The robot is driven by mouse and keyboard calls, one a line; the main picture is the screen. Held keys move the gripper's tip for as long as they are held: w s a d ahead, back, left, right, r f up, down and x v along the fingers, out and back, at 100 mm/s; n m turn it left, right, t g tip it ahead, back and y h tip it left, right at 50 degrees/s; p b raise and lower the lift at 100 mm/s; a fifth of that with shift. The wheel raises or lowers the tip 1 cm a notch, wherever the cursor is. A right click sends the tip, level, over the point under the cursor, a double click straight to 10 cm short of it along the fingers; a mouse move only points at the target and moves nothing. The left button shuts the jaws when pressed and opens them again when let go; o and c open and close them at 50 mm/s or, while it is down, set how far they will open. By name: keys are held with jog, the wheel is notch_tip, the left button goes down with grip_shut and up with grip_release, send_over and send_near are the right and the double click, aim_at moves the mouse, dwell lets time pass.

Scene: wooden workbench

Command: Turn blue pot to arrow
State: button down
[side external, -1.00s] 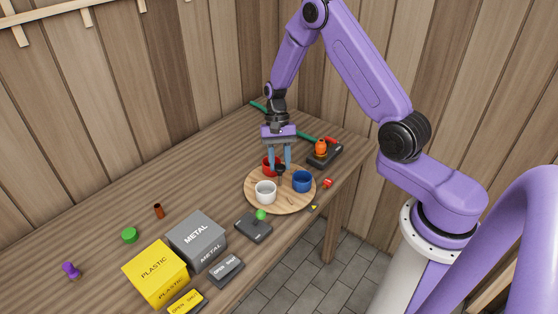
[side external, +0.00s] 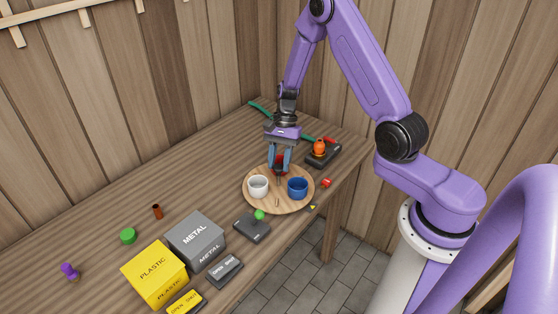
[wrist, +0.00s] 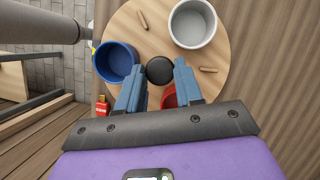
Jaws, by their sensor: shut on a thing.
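The blue pot (side external: 297,188) stands on the right part of a round wooden turntable (side external: 268,205); it is also at the left in the wrist view (wrist: 117,62). A small yellow marker (side external: 313,207), likely the arrow, lies on the bench just off the turntable's front right edge, near the blue pot. A white pot (side external: 258,187) stands at the turntable's left. A red pot (wrist: 169,97) is at the back, partly hidden by my fingers. My gripper (side external: 280,171) is over the turntable's middle, its fingers shut on the round black centre knob (wrist: 159,70).
A black box with an orange knob (side external: 319,148) stands behind the turntable at right. A small red item (side external: 327,183) lies by the bench edge. A dark box with a green button (side external: 252,228) is in front. Grey METAL (side external: 195,242) and yellow PLASTIC (side external: 155,272) bins stand front left.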

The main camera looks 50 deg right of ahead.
jog(key=shift+m+t, duration=0.3)
jog(key=shift+m, duration=0.2)
dwell(0.3)
jog(key=c, duration=0.7)
grip_release()
jog(key=shift+c, duration=0.2)
jog(key=shift+d+r, duration=0.1)
jog(key=shift+r, duration=0.05)
jog(key=v, duration=1.7)
jog(key=shift+w+d, duration=0.1)
jog(key=shift+w, duration=0.05)
